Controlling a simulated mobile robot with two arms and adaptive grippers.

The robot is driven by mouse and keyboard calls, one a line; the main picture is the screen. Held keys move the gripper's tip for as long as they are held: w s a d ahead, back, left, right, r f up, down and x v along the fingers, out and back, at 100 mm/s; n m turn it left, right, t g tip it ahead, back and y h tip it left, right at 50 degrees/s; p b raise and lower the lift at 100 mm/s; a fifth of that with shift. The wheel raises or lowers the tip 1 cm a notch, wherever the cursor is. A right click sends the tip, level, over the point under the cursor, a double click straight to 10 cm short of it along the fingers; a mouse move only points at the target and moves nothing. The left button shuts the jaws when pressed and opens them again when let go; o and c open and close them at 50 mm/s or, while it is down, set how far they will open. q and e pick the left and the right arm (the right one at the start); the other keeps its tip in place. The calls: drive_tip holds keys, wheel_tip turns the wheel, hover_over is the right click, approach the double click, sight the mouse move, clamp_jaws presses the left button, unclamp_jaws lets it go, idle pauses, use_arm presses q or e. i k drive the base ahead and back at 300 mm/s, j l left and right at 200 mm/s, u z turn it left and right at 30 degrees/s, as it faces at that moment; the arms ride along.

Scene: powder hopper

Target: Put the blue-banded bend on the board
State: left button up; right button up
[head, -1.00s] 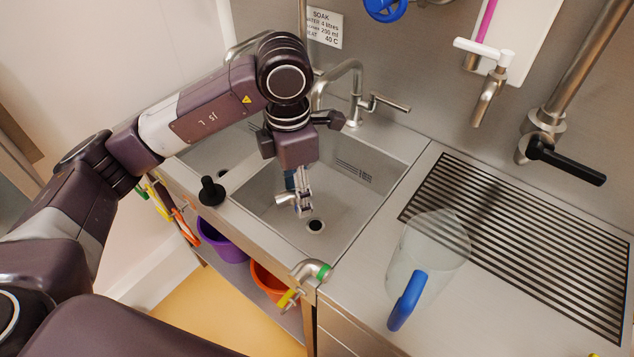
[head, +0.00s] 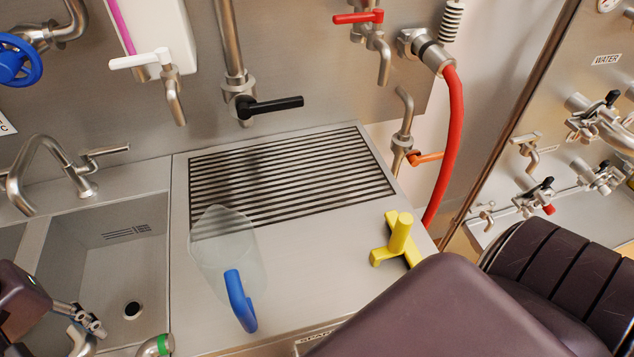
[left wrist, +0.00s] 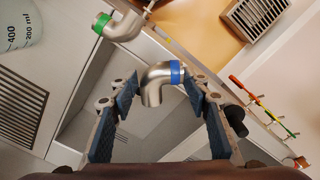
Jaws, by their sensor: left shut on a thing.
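The blue-banded bend (left wrist: 157,83), a short silver elbow with a blue ring, sits between the fingers of my left gripper (left wrist: 160,92) in the left wrist view. The gripper is shut on it. In the head view my left gripper (head: 92,326) is at the lower left, over the sink, and the bend (head: 80,341) is partly cut off by the frame edge. A second bend with a green band (head: 157,345) lies at the counter's front edge. I cannot tell for certain which surface is the board. My right gripper is out of view.
A clear jug (head: 225,255) with a blue handle and a yellow three-armed part (head: 398,238) stand on the counter beside the slotted drain (head: 290,180). A red hose (head: 447,150) hangs behind. A panel with valves and a WATER label (head: 606,59) is at the right.

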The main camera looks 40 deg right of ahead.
sight(318, 264)
drive_tip(key=k+l+u, duration=0.1)
drive_tip(key=u, duration=0.2)
drive_tip(key=k+l+u, duration=0.1)
drive_tip(key=u, duration=0.2)
drive_tip(key=k+l, duration=0.2)
drive_tip(key=k, duration=0.2)
drive_tip(key=l+z, duration=0.1)
drive_tip(key=z, duration=0.3)
drive_tip(key=k+l+z, duration=0.15)
drive_tip(key=z, duration=0.25)
drive_tip(key=l+z, duration=0.1)
drive_tip(key=z, duration=0.3)
